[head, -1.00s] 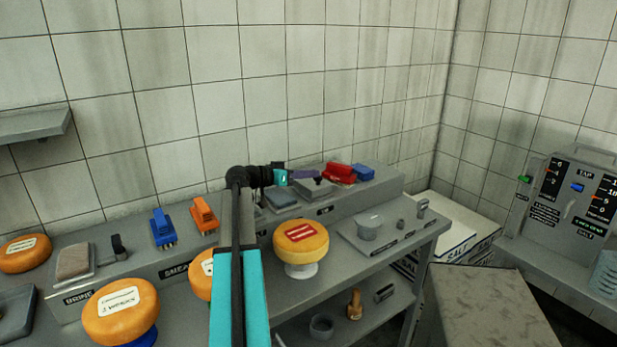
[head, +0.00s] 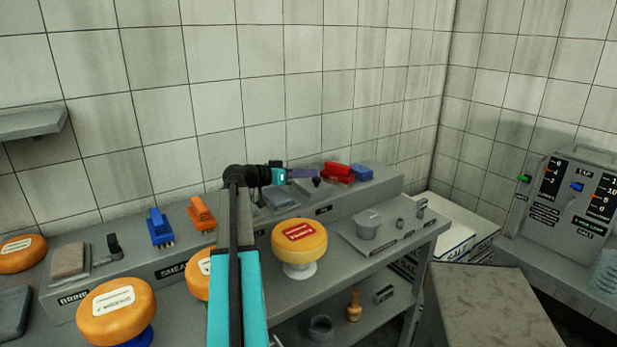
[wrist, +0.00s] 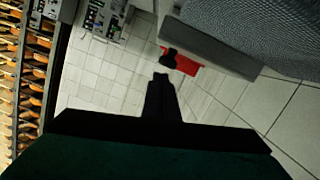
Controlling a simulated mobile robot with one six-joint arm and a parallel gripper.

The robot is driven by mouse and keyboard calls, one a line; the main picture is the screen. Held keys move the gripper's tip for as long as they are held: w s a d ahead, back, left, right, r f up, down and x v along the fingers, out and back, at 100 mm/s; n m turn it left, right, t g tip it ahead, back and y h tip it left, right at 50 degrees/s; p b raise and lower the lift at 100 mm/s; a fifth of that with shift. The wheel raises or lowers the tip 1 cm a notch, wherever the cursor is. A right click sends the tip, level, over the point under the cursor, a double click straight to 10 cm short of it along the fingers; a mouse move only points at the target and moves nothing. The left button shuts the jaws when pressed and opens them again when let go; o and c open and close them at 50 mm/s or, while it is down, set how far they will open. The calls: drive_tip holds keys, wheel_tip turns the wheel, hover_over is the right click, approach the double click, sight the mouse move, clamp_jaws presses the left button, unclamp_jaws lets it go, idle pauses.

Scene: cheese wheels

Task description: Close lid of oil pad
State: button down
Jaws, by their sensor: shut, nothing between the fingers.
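The oil pad is a grey block (head: 281,201) on the raised back ledge, near a small dark label. Beside it on the right is a grey plate, apparently its open lid (head: 309,190), with a black knob (head: 317,182). My gripper (head: 314,173) is shut and empty, with its fingertips close to the knob. In the wrist view, my dark gripper (wrist: 160,78) points at a black knob (wrist: 170,57) on the edge of a grey slab (wrist: 212,48). A small gap shows between them. My arm hides part of the ledge left of the pad.
Red (head: 336,170) and blue (head: 363,172) brushes lie just right of the lid. An orange cheese wheel (head: 313,248) stands on a round stand in front. Blue (head: 160,228) and orange (head: 202,215) brushes stand to the left. The tiled wall is close behind.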

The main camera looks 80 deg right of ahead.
drive_tip(key=r, duration=0.3)
drive_tip(key=shift+w+a, duration=0.3)
drive_tip(key=b+v, duration=0.2)
drive_tip(key=v, duration=0.7)
drive_tip(key=shift+a+r, duration=0.2)
drive_tip(key=shift+a, duration=0.05)
drive_tip(key=shift+s, duration=0.15)
